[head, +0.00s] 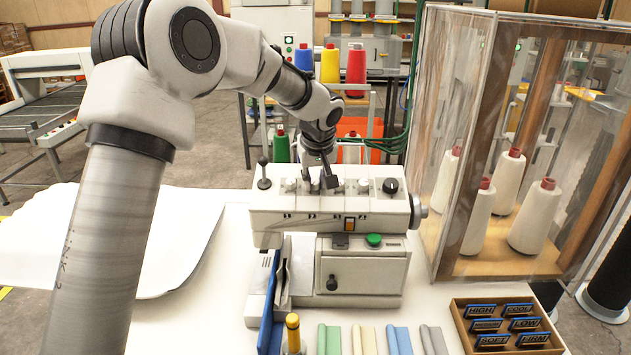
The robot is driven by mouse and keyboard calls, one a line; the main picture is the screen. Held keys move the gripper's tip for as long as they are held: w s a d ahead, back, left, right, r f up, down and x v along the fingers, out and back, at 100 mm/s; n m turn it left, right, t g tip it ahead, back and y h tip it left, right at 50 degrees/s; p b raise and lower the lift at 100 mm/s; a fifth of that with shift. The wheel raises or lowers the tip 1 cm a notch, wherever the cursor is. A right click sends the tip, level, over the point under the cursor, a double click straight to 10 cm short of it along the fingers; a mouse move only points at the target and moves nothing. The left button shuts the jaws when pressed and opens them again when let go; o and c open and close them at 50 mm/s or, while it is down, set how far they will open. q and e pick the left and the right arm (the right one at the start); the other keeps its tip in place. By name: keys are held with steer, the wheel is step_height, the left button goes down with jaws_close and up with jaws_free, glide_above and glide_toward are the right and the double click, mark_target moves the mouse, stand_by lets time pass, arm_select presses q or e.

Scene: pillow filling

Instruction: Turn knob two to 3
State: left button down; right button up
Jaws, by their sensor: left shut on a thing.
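The white machine (285,203) stands on the white table, with a row of small pale knobs along its top panel. The leftmost pale knob (290,184) and the rightmost pale knob (364,185) show clearly. My left gripper (322,184) reaches down from above and is shut on a knob in the left-middle of the row, which looks like the second one. Its dark fingers hide most of that knob, and the setting cannot be read. My right gripper is not in view.
A black-ball lever (263,172) stands left of the knobs and a black knob (390,186) right of them. A clear case (436,150) with white thread cones stands at right. A wooden tray (459,317) of labelled tags and several pastel rolls lie in front.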

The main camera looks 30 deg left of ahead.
arm_select(q)
steer(key=shift+f+n+b, duration=0.25)
steer(key=shift+n+b, duration=0.65)
steer(key=n+b, duration=0.1)
steer(key=n, duration=0.1)
steer(key=shift+n+b, duration=0.4)
steer(key=n+b, duration=0.1)
steer(key=n, duration=0.2)
steer(key=shift+w+r+g+b, duration=0.1)
steer(key=shift+g+b, duration=0.2)
steer(key=shift+n+b, duration=0.45)
steer(key=shift+n, duration=1.25)
